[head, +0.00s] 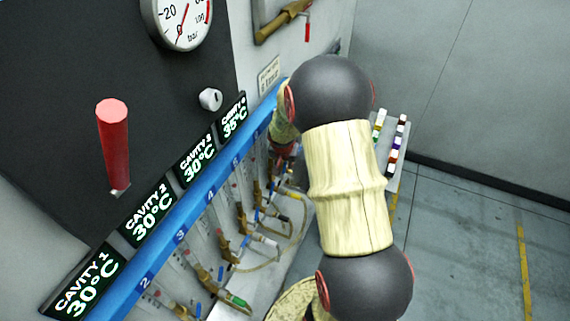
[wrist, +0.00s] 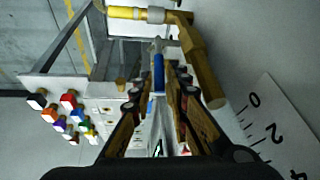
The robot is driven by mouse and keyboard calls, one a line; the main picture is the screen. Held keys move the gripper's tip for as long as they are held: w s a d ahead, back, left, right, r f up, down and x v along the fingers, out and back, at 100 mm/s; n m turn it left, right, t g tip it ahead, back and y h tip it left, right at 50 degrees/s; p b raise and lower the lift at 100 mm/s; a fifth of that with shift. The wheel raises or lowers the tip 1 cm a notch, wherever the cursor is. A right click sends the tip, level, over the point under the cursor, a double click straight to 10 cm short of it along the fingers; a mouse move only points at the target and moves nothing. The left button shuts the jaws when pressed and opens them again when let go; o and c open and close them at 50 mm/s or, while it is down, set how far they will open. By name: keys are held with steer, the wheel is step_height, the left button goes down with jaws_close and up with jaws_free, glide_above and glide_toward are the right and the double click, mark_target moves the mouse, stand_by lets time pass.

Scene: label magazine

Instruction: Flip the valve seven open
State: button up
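In the head view, brass valves (head: 243,218) with coloured levers line the wall under a blue rail (head: 190,205) with numbers; I can read low numbers such as 2 and 3. No seven is readable, and my arm covers the rail's far end. In the wrist view, a blue lever (wrist: 158,72) stands between the fingers of my gripper (wrist: 160,92). The fingers are apart, with gaps beside the lever; contact is not clear. I cannot tell which valve this lever belongs to. The gripper is hidden behind my arm in the head view.
A brass pipe (wrist: 205,70) with a yellow-sleeved part (wrist: 125,13) is close beyond the fingers. A rack of coloured blocks (wrist: 67,101) stands left in the wrist view. A gauge (head: 183,22), a red handle (head: 114,140) and temperature displays (head: 150,210) are on the wall. Open floor (head: 470,215) lies right.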

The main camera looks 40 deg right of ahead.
steer(key=shift+c, duration=0.5)
jaws_close()
